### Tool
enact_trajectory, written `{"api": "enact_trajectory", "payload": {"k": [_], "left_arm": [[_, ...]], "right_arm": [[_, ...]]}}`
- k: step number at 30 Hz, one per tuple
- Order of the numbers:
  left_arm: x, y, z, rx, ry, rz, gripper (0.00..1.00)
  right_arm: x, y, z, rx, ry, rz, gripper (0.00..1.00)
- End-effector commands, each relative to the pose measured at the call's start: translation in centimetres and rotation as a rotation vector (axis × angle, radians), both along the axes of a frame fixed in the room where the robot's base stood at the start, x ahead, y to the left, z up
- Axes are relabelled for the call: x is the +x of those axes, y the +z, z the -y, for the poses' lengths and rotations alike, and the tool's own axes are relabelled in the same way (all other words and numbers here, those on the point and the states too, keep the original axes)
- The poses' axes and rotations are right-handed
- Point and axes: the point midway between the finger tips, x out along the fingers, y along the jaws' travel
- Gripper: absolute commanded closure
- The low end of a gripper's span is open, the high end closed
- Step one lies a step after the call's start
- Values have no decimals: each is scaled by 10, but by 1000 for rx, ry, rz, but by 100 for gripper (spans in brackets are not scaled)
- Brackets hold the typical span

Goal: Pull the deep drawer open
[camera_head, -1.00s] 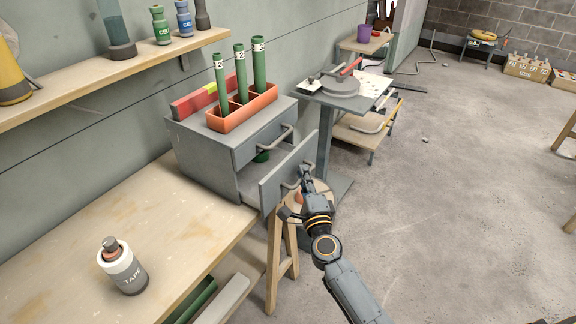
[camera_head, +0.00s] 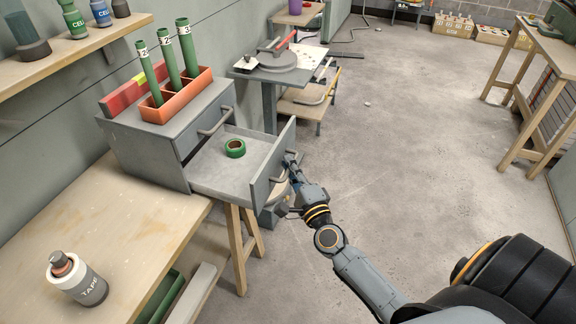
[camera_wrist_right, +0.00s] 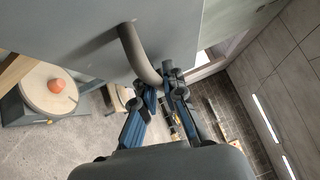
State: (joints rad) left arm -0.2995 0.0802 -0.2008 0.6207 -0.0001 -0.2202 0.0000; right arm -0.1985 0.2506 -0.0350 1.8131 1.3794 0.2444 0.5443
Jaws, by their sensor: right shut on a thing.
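The deep drawer (camera_head: 268,172) is the lower drawer of the grey cabinet (camera_head: 135,150) and stands far out. A green ring-shaped roll (camera_head: 235,148) lies inside it. My right gripper (camera_head: 290,165) is at the drawer's front. In the right wrist view, my right gripper (camera_wrist_right: 160,88) is shut on the curved grey drawer handle (camera_wrist_right: 136,52), with the drawer front (camera_wrist_right: 75,35) behind it. The upper drawer (camera_head: 205,120) is shut. My left gripper is not in view.
An orange tray (camera_head: 172,108) with three numbered green tubes stands on the cabinet. The floor on the right (camera_head: 400,160) is largely clear.

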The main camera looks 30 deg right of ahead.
Motion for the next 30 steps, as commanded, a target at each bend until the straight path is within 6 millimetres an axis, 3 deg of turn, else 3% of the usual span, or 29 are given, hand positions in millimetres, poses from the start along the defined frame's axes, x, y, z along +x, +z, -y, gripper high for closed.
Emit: {"api": "enact_trajectory", "payload": {"k": [2,3,4,17,30], "left_arm": [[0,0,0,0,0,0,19],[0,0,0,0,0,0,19],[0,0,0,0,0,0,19],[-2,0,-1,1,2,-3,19],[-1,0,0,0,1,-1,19]], "right_arm": [[0,-1,-1,0,1,-3,100],[0,-1,-1,0,1,-3,86],[0,-1,-1,0,1,-3,80],[-9,-3,-1,-1,0,-3,79],[-94,-14,-13,-1,3,-6,79]]}}
